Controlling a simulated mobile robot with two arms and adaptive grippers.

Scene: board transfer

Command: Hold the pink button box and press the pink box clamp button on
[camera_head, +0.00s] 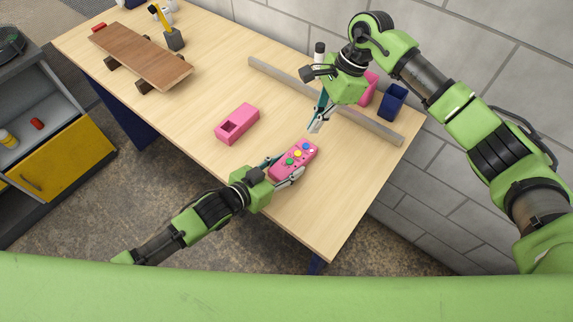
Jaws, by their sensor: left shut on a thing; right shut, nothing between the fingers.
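The pink button box (297,158), with several coloured buttons on its top, is at the front right part of the table. My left gripper (284,172) is shut on the box from its near left side. My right gripper (316,127) is shut and empty, pointing down a short way beyond the box's far end, apart from its buttons. A pink box with a square opening (238,123) lies on the table to the left of the button box. I cannot tell which button is the clamp button.
A grey rail (282,75) runs along the back of the table (215,75). A blue cup (392,102) and a pink container (368,88) stand behind it, near the wall.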

